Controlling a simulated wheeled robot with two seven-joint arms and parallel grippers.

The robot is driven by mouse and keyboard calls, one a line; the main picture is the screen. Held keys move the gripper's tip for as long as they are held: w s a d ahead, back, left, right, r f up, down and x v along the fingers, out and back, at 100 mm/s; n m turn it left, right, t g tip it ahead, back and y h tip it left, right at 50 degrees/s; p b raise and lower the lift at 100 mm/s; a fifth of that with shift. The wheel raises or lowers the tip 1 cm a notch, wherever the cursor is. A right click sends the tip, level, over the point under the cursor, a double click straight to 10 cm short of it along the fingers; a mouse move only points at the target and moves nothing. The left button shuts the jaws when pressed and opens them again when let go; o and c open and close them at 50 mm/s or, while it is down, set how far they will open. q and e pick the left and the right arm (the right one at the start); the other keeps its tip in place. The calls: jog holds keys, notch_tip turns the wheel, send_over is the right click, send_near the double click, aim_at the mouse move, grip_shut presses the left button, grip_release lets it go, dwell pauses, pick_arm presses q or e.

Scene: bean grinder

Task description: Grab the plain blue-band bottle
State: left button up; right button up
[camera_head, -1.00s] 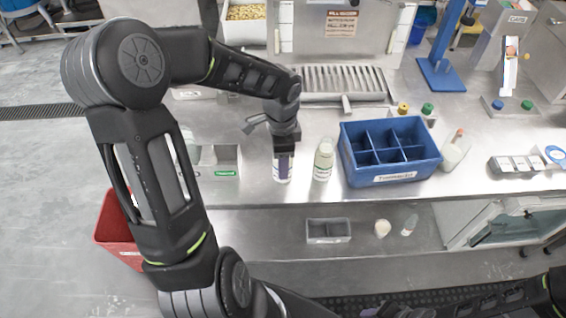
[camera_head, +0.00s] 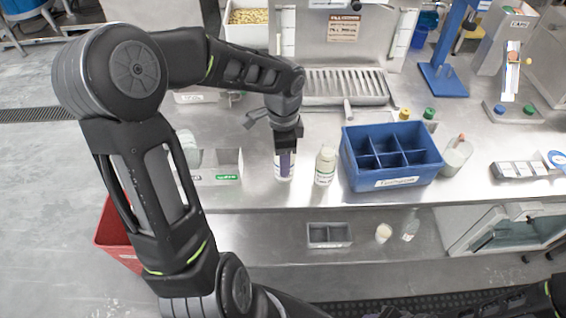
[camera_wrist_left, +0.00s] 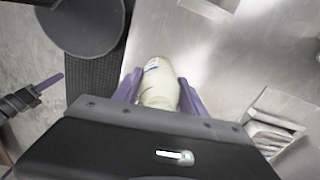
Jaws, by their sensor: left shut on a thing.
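My left gripper (camera_head: 285,160) points down over the counter. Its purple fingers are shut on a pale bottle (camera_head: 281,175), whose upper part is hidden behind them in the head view. In the left wrist view the pale bottle (camera_wrist_left: 158,85) sits between the fingers, with a small blue-purple mark near its far end. The bottle looks upright, at or very near the counter top. A second pale bottle (camera_head: 325,167) with a green-marked label stands just to its right, apart from the gripper. My right gripper is not in view.
A blue divided bin (camera_head: 395,180) stands right of the second bottle, with a clear container (camera_head: 455,158) beside it. A grey bin with a green label (camera_head: 226,177) is on the left. The lower shelf holds a grey tray (camera_head: 329,235) and small containers. The counter (camera_head: 250,196) is bare at its front edge.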

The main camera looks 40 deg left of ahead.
pick_arm(q)
notch_tip(320, 180, up, 7)
jog(key=shift+r+b, duration=0.2)
jog(key=shift+b, duration=0.1)
